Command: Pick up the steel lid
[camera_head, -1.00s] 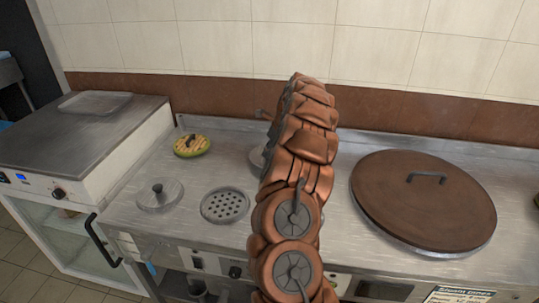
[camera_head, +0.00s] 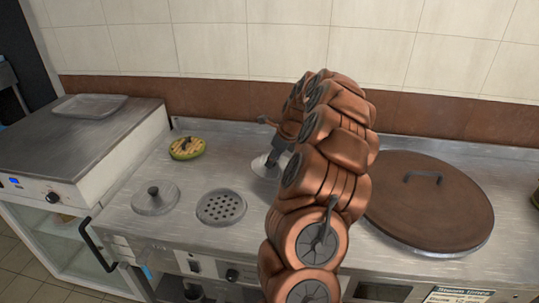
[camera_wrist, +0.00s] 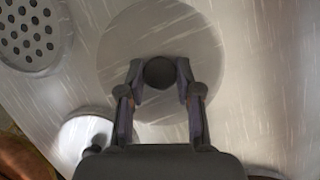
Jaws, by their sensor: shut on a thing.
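A round steel lid (camera_wrist: 125,50) with a dark round knob (camera_wrist: 160,72) fills the upper middle of the wrist view. My gripper (camera_wrist: 161,78) has its two fingers on either side of the knob and is shut on it. In the head view, part of this lid (camera_head: 262,168) shows beside my gripper (camera_head: 275,155), on the counter behind the round perforated plate. My arm hides the rest of it. I cannot tell whether the lid is clear of the counter.
A second steel lid (camera_head: 155,198) lies left of the perforated plate (camera_head: 221,206). A large brown lid (camera_head: 432,205) is at right. A tray (camera_head: 90,106) rests on the left unit.

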